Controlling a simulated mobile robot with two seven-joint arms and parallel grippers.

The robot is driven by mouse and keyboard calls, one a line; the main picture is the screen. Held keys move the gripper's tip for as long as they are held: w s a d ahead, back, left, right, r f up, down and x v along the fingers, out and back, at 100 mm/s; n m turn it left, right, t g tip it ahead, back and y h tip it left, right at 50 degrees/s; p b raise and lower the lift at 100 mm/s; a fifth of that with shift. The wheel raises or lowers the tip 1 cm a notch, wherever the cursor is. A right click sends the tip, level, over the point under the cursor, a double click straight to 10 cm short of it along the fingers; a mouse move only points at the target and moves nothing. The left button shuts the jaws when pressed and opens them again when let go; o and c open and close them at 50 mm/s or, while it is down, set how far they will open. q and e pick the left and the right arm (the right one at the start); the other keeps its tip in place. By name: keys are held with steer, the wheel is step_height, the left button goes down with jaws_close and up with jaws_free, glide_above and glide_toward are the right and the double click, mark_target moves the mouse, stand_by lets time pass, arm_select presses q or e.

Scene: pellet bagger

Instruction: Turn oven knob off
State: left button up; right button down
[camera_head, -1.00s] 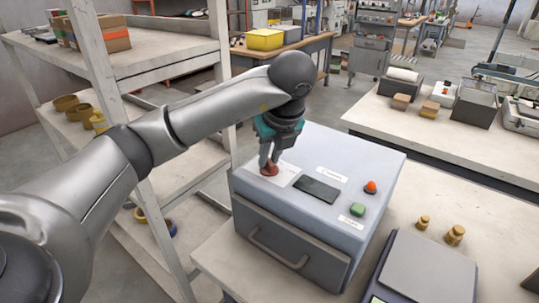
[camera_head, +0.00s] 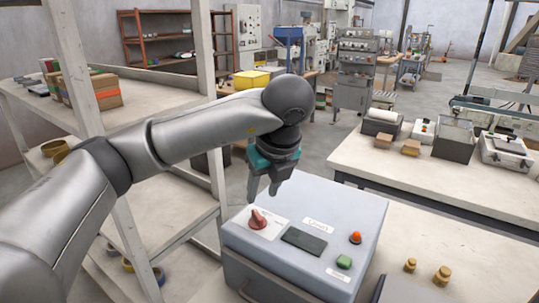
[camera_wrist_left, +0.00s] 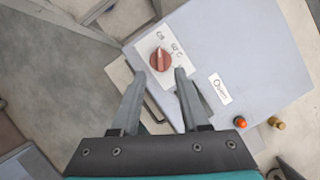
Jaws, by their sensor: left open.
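The red oven knob (camera_head: 257,219) sits on a white label plate at the left of the grey oven's (camera_head: 362,213) top panel. It also shows in the left wrist view (camera_wrist_left: 160,60), just beyond the fingertips, with a pale pointer line on its face. The plate's small markings are too small to read surely. My left gripper (camera_head: 263,193) is open and empty, pointing down above the knob and apart from it. In the left wrist view its two fingers (camera_wrist_left: 160,75) are spread with a gap between them. My right gripper is not in view.
A dark display (camera_head: 304,242), a green button (camera_head: 344,262) and an orange-red button (camera_head: 355,238) share the panel. Two brass weights (camera_head: 442,275) stand on the table at right. A pale shelf rack (camera_head: 214,100) stands close behind my left arm.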

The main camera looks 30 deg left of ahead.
arm_select(q)
steer(key=p+v, duration=0.2)
steer(key=v, duration=0.5)
steer(key=shift+r, duration=0.2)
steer(key=shift+s+f, duration=0.1)
steer(key=shift+s, duration=0.05)
